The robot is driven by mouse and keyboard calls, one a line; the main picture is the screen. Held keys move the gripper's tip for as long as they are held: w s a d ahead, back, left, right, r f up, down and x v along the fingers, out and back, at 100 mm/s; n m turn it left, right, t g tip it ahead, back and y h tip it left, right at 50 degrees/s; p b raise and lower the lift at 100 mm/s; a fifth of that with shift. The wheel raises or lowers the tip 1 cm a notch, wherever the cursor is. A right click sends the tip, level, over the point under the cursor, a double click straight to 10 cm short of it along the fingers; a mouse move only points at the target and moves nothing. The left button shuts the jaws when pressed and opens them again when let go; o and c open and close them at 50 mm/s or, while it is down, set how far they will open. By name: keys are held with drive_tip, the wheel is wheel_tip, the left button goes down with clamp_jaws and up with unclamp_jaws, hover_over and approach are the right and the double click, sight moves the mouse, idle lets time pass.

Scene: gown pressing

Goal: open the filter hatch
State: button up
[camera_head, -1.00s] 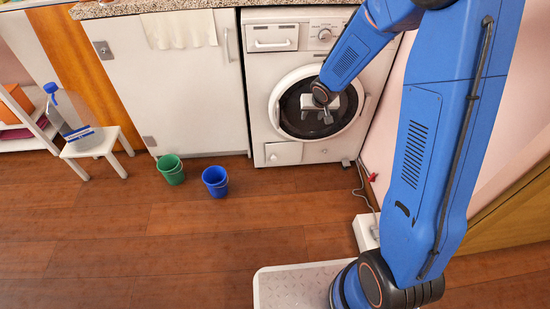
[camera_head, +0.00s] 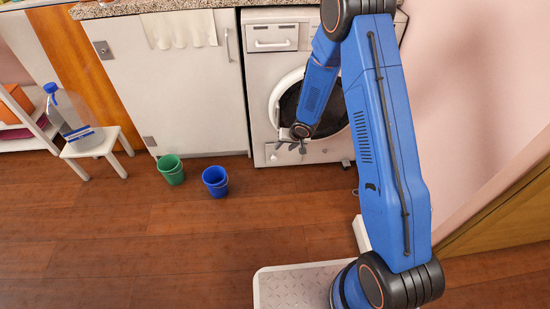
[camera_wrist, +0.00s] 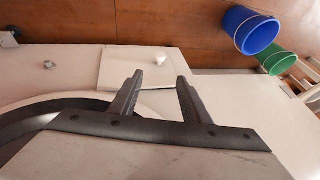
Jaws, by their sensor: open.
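The filter hatch (camera_head: 284,157) is a small white square panel at the lower left of the white washing machine (camera_head: 270,85). It looks closed. In the wrist view the hatch (camera_wrist: 120,68) shows a small white knob (camera_wrist: 160,56) near one edge. My gripper (camera_head: 290,147) is in front of the machine's lower left, by the top of the hatch. In the wrist view its two fingers (camera_wrist: 158,80) are spread and empty. They point toward the hatch, and the knob appears between and just beyond the fingertips. Whether they touch the panel cannot be told.
A blue bucket (camera_head: 215,181) and a green bucket (camera_head: 171,169) stand on the floor left of the machine. A white stool (camera_head: 97,146) holds a large bottle (camera_head: 72,118). The wall is close on the right. The floor before the machine is clear.

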sight(275, 158)
drive_tip(key=x, duration=1.6)
clamp_jaws()
